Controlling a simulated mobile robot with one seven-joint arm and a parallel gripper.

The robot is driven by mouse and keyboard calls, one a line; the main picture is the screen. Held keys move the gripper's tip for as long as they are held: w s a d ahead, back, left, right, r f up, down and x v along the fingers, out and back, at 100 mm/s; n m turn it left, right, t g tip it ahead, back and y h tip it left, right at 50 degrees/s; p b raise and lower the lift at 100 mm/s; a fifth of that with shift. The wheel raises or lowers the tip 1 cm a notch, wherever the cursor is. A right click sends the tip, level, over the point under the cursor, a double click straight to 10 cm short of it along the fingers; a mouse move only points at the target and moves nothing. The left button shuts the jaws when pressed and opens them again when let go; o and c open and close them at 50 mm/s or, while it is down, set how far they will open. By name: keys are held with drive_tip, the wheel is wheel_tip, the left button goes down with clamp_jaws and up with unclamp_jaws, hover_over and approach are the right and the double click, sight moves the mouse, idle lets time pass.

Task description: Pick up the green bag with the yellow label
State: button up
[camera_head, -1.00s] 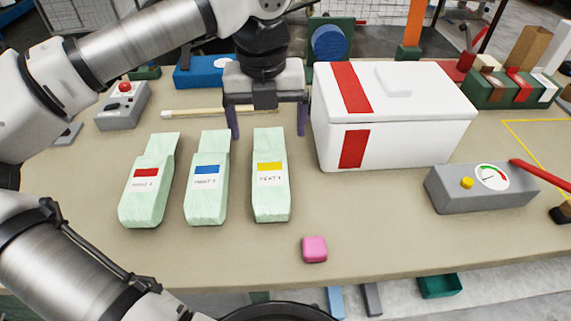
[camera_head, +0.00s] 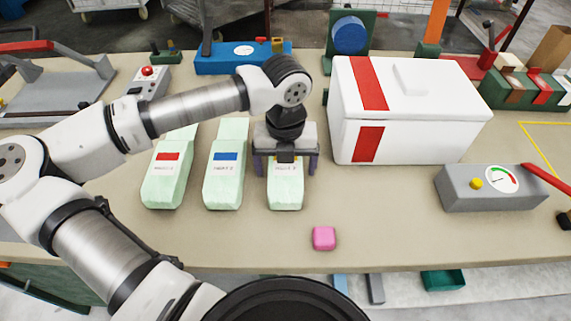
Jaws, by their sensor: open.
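The green bag with the yellow label (camera_head: 286,194) is the rightmost of three pale green bags on the table. Its top and most of its label are hidden behind my gripper (camera_head: 287,172). My gripper is open and points down over this bag, with one purple finger on each side of it. I cannot tell whether the fingers touch it. The bag with the red label (camera_head: 165,180) and the bag with the blue label (camera_head: 222,180) lie to its left.
A white cooler box with red stripes (camera_head: 450,122) stands close to the right of my gripper. A pink block (camera_head: 324,238) lies in front. A grey gauge box (camera_head: 488,193) is at the right. A blue device (camera_head: 225,61) is behind.

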drive_tip(key=shift+f, duration=0.25)
drive_tip(key=c, duration=1.1)
